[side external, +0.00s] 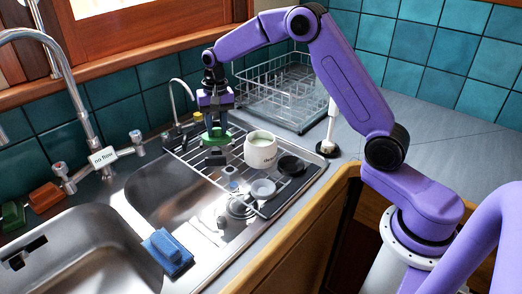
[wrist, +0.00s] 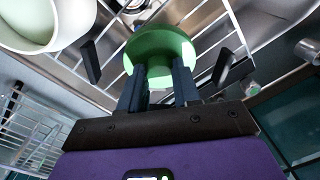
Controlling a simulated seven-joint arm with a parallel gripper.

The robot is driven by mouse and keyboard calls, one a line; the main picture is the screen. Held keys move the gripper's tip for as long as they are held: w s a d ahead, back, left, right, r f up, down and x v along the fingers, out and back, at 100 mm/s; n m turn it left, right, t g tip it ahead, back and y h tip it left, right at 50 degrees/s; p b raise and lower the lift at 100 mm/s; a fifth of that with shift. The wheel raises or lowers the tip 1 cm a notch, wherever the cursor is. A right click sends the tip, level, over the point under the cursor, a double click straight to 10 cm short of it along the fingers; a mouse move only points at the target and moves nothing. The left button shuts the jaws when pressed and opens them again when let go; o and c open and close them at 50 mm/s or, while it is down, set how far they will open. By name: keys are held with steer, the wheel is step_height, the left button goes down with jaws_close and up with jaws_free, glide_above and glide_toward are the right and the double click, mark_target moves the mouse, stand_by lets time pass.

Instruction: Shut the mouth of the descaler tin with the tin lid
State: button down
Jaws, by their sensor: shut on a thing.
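In the wrist view the tin (wrist: 82,22) is cut off at the upper left. My gripper (side external: 216,128) is shut on a green round lid (side external: 216,140), which I take as the tin lid. It is left of the tin and apart from it. In the wrist view the lid (wrist: 160,45) sits at the tips of my gripper (wrist: 167,78); the exact grip is partly hidden.
A black round piece (side external: 291,165) and a pale round piece (side external: 263,187) lie right of and in front of the tin. A wire dish rack (side external: 285,90) stands behind. A small tap (side external: 182,98) rises near my gripper. A blue block (side external: 167,250) sits between the basins.

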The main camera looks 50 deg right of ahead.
steer(key=shift+w+r, duration=0.1)
steer(key=shift+r, duration=0.55)
stand_by(0.4)
steer(key=shift+w+d+r, duration=0.1)
steer(key=shift+d+r, duration=0.05)
steer(key=shift+r, duration=0.65)
steer(key=shift+w+d+r, duration=0.1)
steer(key=shift+r, duration=0.65)
steer(key=shift+w+d+r, duration=0.1)
steer(key=shift+d+r, duration=0.05)
steer(key=shift+r, duration=0.65)
steer(key=shift+s, duration=0.1)
steer(key=s+d+r+h, duration=0.1)
steer(key=s+r, duration=0.3)
steer(key=s, duration=0.2)
steer(key=r+m+t, duration=0.1)
steer(key=m, duration=0.1)
glide_above(261, 149)
steer(key=w+d, duration=0.2)
steer(key=d, duration=0.1)
steer(key=shift+w+h, duration=0.2)
steer(key=shift+h, duration=0.3)
steer(key=shift+f, duration=2.85)
